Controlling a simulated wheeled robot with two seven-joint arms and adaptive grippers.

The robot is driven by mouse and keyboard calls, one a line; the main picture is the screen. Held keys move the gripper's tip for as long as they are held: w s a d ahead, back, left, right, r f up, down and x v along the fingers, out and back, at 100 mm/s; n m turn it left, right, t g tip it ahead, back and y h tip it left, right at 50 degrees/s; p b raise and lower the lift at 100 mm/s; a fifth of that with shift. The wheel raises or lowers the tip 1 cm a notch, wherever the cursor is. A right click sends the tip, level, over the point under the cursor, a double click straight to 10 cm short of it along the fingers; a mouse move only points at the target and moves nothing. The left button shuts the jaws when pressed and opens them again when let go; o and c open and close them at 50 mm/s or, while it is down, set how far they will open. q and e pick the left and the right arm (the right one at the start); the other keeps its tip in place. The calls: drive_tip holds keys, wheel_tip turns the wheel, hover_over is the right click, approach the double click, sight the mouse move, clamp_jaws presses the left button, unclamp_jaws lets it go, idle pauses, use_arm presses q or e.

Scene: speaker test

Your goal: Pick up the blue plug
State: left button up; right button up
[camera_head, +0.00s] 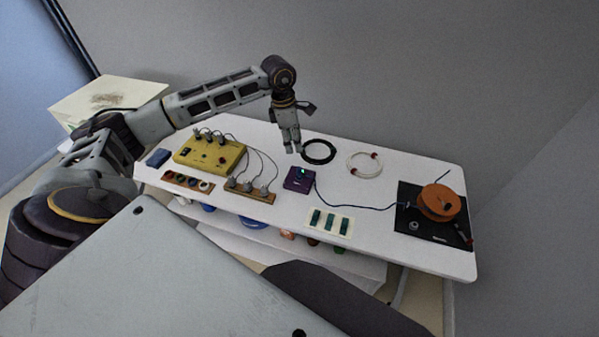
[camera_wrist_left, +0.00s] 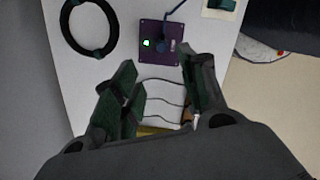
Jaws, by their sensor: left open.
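The blue plug (camera_head: 303,174) appears as a small dark blue shape on top of the purple box (camera_head: 291,185), with a dark blue cable (camera_head: 352,206) running right towards an orange round part (camera_head: 438,203). The left wrist view shows the blue plug (camera_wrist_left: 164,45) upright on the purple box (camera_wrist_left: 147,28), beside a lit green spot. My left gripper (camera_head: 294,148) hangs above the table, behind and above the purple box, with its fingers pointing down. In the left wrist view its fingers (camera_wrist_left: 157,60) are apart, with nothing between them. My right gripper is not in view.
A black coil (camera_head: 319,163) and a white coil (camera_head: 352,170) lie behind the box. A yellow box (camera_head: 190,153) with cables and a wooden strip (camera_head: 238,190) stand left. A pale card with green pieces (camera_head: 318,226) lies in front. A black mat (camera_head: 403,225) is right.

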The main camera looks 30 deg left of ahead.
use_arm(q)
hover_over(300, 167)
drive_tip(key=f, duration=0.7)
drive_tip(key=shift+s+a, duration=0.4)
drive_tip(key=shift+d+f+p, duration=0.1)
drive_tip(key=shift+f+p, duration=0.2)
drive_tip(key=shift+f, duration=0.3)
drive_tip(key=shift+w+f, duration=0.1)
drive_tip(key=shift+f, duration=0.05)
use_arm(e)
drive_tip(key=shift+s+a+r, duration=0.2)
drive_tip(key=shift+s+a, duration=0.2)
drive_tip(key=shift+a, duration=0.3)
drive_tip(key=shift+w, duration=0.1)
